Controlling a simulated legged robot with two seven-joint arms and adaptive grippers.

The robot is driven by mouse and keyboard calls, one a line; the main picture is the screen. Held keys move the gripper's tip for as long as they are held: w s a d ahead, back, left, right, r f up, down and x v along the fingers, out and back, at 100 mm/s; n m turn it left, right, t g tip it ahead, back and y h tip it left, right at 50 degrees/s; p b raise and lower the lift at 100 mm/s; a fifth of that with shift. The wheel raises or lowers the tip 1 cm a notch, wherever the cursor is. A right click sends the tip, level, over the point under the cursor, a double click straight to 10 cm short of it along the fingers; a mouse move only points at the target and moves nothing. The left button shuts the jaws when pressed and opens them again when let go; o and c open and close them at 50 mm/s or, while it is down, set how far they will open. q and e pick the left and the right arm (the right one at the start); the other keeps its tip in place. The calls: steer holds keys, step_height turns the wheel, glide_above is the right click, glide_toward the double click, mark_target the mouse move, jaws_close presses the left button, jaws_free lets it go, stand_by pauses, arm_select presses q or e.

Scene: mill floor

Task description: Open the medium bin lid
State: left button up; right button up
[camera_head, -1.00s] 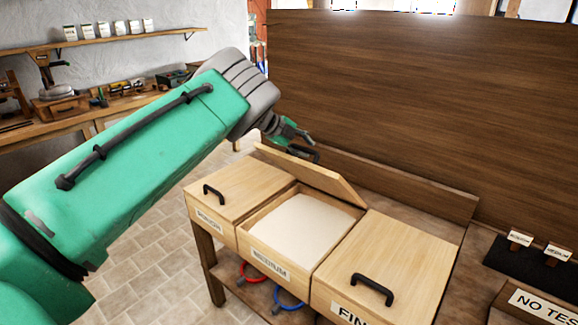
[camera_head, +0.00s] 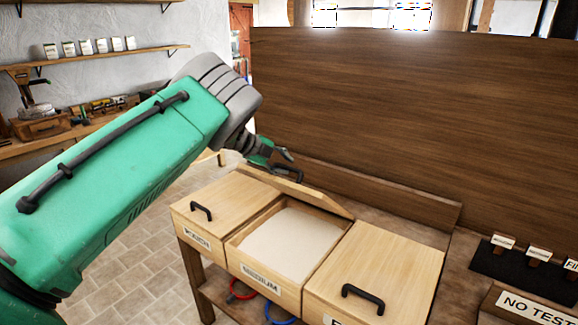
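The medium bin (camera_head: 262,285) is the middle of three wooden bins and holds pale material. Its wooden lid (camera_head: 300,192) is raised at the back, tilted and seen nearly edge-on, leaving the bin open. The lid's dark handle (camera_head: 288,174) is on the far side, partly hidden. My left gripper (camera_head: 280,157) is right beside this handle, behind the lid's upper edge. It is small and partly hidden, so I cannot tell whether its fingers are open or touching the handle. My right gripper is not in view.
A closed bin (camera_head: 225,206) with a black handle stands on the left, and the closed fine bin (camera_head: 385,262) on the right. A tall wooden panel (camera_head: 360,110) rises behind. A dark mat (camera_head: 515,268) with small labelled blocks lies at right.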

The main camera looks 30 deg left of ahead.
arm_select(q)
steer(key=shift+w+r+p+v, duration=0.2)
steer(key=shift+p+v, duration=0.75)
steer(key=shift+v, duration=0.4)
steer(key=shift+w+r+p+v, duration=0.2)
steer(key=shift+p+v, duration=0.75)
steer(key=shift+v, duration=0.45)
steer(key=shift+w+r+p+v, duration=0.2)
steer(key=shift+p+v, duration=0.75)
steer(key=shift+v, duration=0.4)
steer(key=shift+w+r+p+v, duration=0.15)
steer(key=shift+p+v, duration=0.15)
steer(key=shift+v, duration=1.05)
steer(key=shift+w+r+p+v, duration=0.15)
steer(key=shift+p+v, duration=0.1)
steer(key=shift+v, duration=1.1)
